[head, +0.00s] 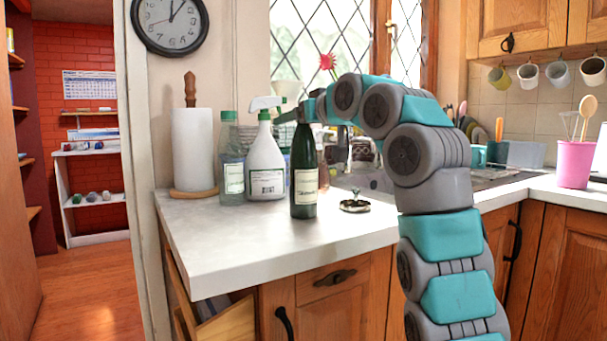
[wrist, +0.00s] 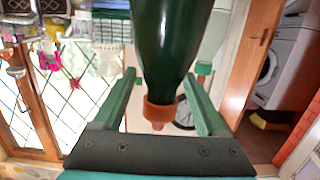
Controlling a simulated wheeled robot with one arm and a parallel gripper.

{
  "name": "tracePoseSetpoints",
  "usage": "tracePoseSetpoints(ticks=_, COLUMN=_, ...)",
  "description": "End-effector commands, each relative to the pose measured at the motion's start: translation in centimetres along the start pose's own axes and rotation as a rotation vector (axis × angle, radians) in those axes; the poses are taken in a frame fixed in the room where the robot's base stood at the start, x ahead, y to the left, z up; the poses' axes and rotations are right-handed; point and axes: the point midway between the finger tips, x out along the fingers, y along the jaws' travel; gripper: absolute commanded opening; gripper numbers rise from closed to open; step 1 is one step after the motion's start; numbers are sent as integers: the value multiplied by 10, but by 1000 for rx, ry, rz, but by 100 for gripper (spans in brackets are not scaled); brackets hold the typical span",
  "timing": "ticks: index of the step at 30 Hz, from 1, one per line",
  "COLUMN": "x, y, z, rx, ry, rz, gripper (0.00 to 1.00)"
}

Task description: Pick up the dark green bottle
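The dark green bottle (head: 304,172) stands upright on the white counter near its front edge, with a pale label. My gripper (head: 305,112) is at its top, hiding the neck and cap in the head view. In the wrist view the bottle (wrist: 166,45) appears upside down, its orange-brown cap (wrist: 160,112) toward the palm. My gripper's two green fingers (wrist: 162,78) lie on either side of the neck and shoulder. They are wide apart, with a gap showing at the left finger; contact at the right finger is unclear.
A white spray bottle (head: 265,165) and a clear greenish bottle (head: 231,170) stand close to the left. A paper towel roll (head: 193,150) is farther left. A small dark dish (head: 354,206) lies just right. The counter's front left (head: 215,240) is clear.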

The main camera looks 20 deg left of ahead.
Motion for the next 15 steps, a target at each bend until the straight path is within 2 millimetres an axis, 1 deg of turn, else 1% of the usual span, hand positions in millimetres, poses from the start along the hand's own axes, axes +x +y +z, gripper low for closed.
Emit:
tracePoseSetpoints(ticks=1, x=0, y=0, z=0, rx=0, ry=0, rz=0, gripper=70)
tracePoseSetpoints(ticks=2, x=0, y=0, z=0, rx=0, ry=0, rz=0, gripper=66)
tracePoseSetpoints(ticks=15, x=0, y=0, z=0, rx=0, ry=0, rz=-1, gripper=17)
